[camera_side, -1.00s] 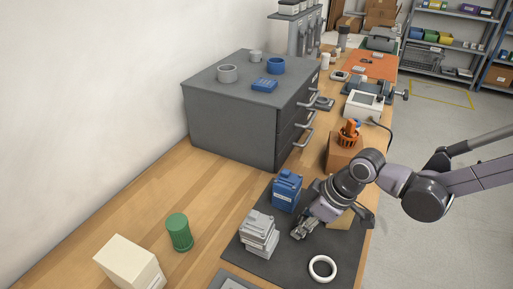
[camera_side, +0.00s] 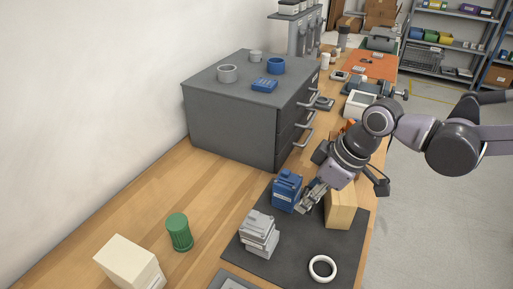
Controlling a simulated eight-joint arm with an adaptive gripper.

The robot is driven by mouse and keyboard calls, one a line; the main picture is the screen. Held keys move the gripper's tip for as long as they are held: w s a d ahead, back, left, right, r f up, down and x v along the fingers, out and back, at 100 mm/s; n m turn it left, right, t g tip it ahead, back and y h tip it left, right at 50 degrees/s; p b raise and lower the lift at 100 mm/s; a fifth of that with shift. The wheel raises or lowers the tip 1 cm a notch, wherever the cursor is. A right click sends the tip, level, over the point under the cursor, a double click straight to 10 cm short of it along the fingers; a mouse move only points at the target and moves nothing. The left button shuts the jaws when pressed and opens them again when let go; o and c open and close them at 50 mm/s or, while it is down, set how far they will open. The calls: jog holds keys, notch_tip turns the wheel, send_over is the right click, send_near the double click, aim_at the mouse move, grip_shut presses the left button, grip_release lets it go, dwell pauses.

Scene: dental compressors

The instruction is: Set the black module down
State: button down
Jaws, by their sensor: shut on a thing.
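My gripper (camera_side: 304,206) is over the dark mat (camera_side: 295,243), just right of the blue module (camera_side: 287,188). Its fingers point down and to the left. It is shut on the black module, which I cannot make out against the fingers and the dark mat. Whether the module touches the mat cannot be told. The blue module stands upright at the back of the mat, very close to the fingers in the picture. A stack of grey modules (camera_side: 259,233) stands at the mat's left.
A white ring (camera_side: 322,268) lies at the mat's front right. A wooden block (camera_side: 341,208) stands right of my gripper. A grey drawer cabinet (camera_side: 230,125) stands behind. A green ribbed cylinder (camera_side: 179,232) and a cream box (camera_side: 129,263) are at left. The mat's middle is clear.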

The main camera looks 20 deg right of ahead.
jog(key=shift+w+r, duration=0.2)
jog(key=shift+r, duration=0.1)
jog(key=w+a, duration=0.4)
jog(key=w, duration=0.5)
jog(key=w+a, duration=0.3)
jog(key=w, duration=0.6)
jog(key=a+f, duration=0.2)
jog(key=a, duration=0.1)
jog(key=s+a+f, duration=0.1)
jog(key=a+f, duration=0.1)
jog(key=a, duration=0.2)
jog(key=a+f, duration=0.2)
jog(key=a, duration=0.2)
jog(key=shift+s+a, duration=0.15)
jog(key=shift+a, duration=0.1)
jog(key=shift+f, duration=2)
jog(key=shift+f, duration=0.1)
jog(key=c, duration=0.9)
grip_release()
jog(key=shift+c, duration=0.2)
